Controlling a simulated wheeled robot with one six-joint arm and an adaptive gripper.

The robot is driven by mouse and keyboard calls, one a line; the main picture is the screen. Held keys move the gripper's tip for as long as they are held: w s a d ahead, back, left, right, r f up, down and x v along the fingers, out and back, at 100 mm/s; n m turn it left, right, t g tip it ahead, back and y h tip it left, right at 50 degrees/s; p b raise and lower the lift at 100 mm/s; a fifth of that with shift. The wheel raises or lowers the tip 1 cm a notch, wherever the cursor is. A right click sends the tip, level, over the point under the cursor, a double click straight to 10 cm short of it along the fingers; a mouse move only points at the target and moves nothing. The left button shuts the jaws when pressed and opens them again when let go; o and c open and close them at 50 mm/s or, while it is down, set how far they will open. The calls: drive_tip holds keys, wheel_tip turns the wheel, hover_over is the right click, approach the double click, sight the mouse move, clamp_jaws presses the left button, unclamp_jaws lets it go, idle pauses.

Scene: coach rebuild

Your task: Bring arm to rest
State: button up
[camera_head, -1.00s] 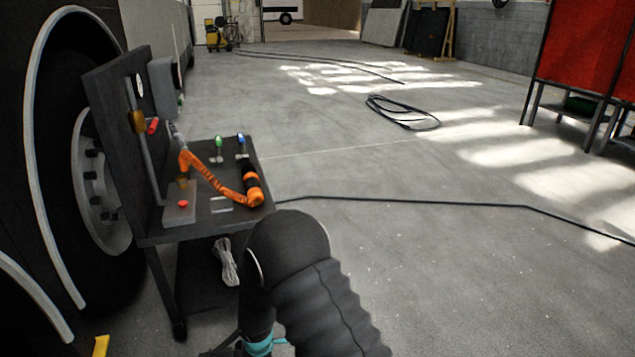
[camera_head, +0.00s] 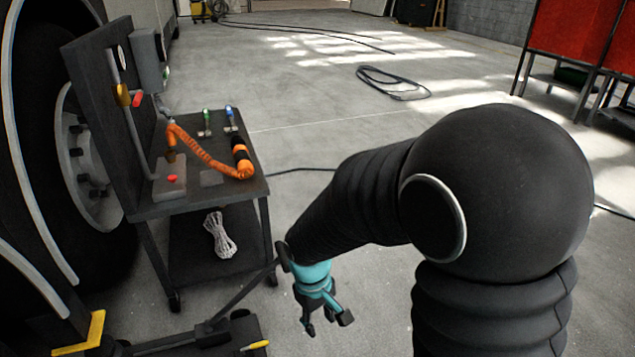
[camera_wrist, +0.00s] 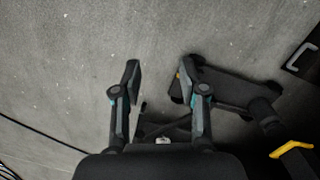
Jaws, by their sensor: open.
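My gripper (camera_head: 324,318) hangs low over the concrete floor in the head view, to the right of the workbench cart, with its fingers pointing down. In the wrist view my gripper (camera_wrist: 160,90) is open, its two fingers wide apart, with bare floor between their tips. It holds nothing. My black-sleeved arm fills the right middle of the head view, bent at a large round joint.
The cart (camera_head: 145,212) carries an orange coiled hose (camera_head: 205,155) and a white rope bundle (camera_head: 219,235) on its lower shelf. A low black jack-like device (camera_head: 215,335) lies near my gripper. A tyre (camera_head: 80,150) stands left. A cable coil (camera_head: 393,84) lies on open floor.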

drive_tip(key=s+d+r+m+t, duration=0.2)
drive_tip(key=s+d+r, duration=0.1)
drive_tip(key=d+r, duration=0.2)
drive_tip(key=s+d+r+m+t, duration=0.2)
drive_tip(key=s+d+r+m, duration=0.1)
drive_tip(key=r, duration=0.6)
drive_tip(key=s+d+r+m+t+y, duration=0.1)
drive_tip(key=s+d+r+m+t, duration=0.1)
drive_tip(key=s+d+r, duration=0.2)
drive_tip(key=d+r, duration=0.3)
drive_tip(key=shift+s+d+m, duration=0.2)
drive_tip(key=shift+s+m, duration=0.1)
drive_tip(key=shift+s, duration=0.05)
